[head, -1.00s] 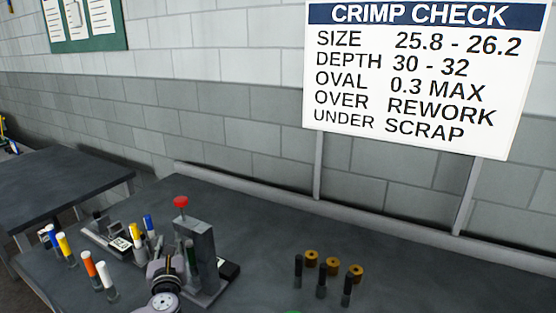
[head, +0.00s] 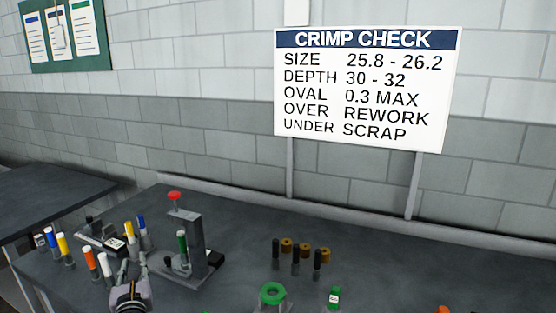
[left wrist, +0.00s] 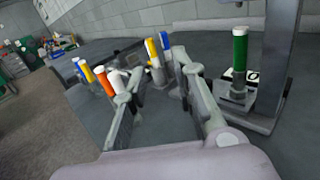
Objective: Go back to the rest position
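My left gripper (head: 134,268) is over the front left of the dark bench (head: 230,225), left of and nearer than the crimp press (head: 197,240). It also shows in the left wrist view (left wrist: 152,82), where its two fingers are spread apart with nothing between them. A green tube (head: 182,241) stands upright in the press and shows to the right of the fingers in the left wrist view (left wrist: 239,60). My right gripper is not in view.
White (head: 105,265), orange (head: 89,257), yellow (head: 62,243) and blue (head: 51,237) tubes stand left of my gripper. Dark tubes (head: 295,254) and brass rings (head: 305,250) stand mid-bench. A green ring (head: 272,293) is in front. A sign (head: 367,88) stands behind.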

